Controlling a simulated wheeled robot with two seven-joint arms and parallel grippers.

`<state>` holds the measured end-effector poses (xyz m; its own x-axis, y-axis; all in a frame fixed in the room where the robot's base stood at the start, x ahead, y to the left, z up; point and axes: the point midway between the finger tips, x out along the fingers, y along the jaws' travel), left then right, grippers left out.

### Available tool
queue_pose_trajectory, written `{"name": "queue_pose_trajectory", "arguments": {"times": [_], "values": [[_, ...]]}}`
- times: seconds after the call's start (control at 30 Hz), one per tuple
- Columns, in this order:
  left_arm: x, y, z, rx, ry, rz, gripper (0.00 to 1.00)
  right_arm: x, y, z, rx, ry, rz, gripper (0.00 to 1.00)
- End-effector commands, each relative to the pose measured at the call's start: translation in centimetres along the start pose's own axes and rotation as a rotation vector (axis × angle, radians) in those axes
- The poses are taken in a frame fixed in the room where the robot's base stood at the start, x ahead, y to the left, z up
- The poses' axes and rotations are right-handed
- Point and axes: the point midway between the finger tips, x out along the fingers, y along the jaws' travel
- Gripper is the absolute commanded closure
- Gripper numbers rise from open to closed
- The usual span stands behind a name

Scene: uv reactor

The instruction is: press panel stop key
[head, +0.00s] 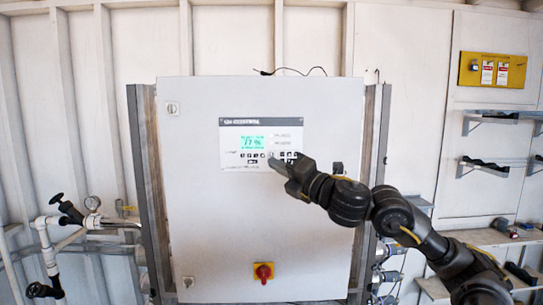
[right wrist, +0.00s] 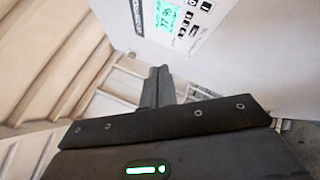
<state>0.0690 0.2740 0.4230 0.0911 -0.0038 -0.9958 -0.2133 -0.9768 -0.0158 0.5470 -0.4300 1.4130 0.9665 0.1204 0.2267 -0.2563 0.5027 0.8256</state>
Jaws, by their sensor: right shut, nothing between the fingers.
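The control panel (head: 243,143) is a white and dark faceplate on the grey cabinet door, with a green display (head: 252,143) and a row of small keys below it. The stop key cannot be picked out at this size. My right gripper (head: 273,163) is shut and empty, its tips at the lower right of the panel, over part of the key row. I cannot tell if it touches. In the right wrist view the closed fingers (right wrist: 158,85) point toward the cabinet, with the display (right wrist: 168,18) and keys (right wrist: 194,18) above them. My left gripper is not in view.
The grey cabinet (head: 210,225) has a red and yellow rotary switch (head: 263,272) low on its door. Shelves (head: 490,167) and a yellow sign board (head: 492,70) are on the right wall.

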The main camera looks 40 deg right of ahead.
Motion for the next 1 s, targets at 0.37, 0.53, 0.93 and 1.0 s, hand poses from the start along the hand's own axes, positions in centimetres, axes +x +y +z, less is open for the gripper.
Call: {"name": "queue_pose_trajectory", "arguments": {"times": [0.37, 0.53, 0.93, 1.0], "values": [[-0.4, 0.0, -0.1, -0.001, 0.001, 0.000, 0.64, 2.6, -1.8, 1.9, 0.005, -0.001, -0.002, 1.00], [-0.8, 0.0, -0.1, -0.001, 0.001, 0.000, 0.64, 4.2, -3.0, 3.1, 0.005, -0.002, -0.001, 1.00], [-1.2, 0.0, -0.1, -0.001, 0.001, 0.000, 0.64, 6.1, -4.4, 4.4, 0.002, -0.001, 0.000, 1.00], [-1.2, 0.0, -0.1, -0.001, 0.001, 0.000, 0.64, 6.1, -4.5, 4.4, 0.002, 0.000, 0.000, 1.00]]}}
